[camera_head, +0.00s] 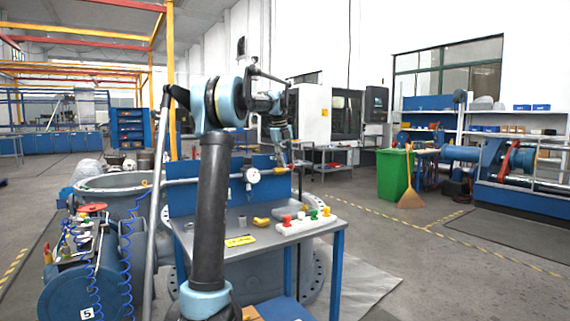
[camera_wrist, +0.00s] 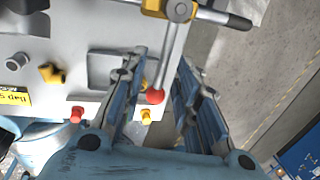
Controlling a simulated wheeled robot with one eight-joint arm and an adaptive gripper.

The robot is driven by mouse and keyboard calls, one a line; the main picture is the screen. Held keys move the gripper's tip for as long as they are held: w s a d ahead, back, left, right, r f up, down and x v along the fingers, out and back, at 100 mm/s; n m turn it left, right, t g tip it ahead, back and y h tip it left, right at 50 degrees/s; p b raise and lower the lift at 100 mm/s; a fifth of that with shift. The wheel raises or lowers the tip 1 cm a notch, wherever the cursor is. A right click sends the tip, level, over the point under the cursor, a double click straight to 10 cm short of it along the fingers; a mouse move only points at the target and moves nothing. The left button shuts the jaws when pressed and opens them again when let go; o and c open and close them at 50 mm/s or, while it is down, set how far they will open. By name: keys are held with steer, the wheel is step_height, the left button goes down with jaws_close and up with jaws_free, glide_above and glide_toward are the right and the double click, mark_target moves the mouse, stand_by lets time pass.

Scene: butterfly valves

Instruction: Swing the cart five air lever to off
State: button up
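In the wrist view a grey lever (camera_wrist: 168,50) with a red ball knob (camera_wrist: 155,97) hangs from a pivot beside a yellow valve body (camera_wrist: 153,8) on a pipe. My gripper (camera_wrist: 162,62) is open, its fingers to either side of the lever in the picture, with clear gaps. I cannot tell whether the knob is level with the fingers in depth. In the head view my gripper (camera_head: 285,150) is above the right end of the bench's pipe (camera_head: 215,180), near the gauge (camera_head: 252,175); the lever cannot be made out there. A "5" label (camera_head: 87,313) is on a blue tank at lower left.
The blue-framed bench (camera_head: 215,240) has a yellow label (camera_head: 240,241) and a block of red, green and yellow buttons (camera_head: 306,220). Blue hoses (camera_head: 127,260) coil at left. A green bin (camera_head: 393,175) and broom (camera_head: 410,188) stand at right; floor between is clear.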

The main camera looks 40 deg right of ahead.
step_height(320, 180, up, 12)
steer(key=a, duration=0.2)
steer(key=shift+w+a+f, duration=0.2)
steer(key=shift+f, duration=0.05)
stand_by(0.5)
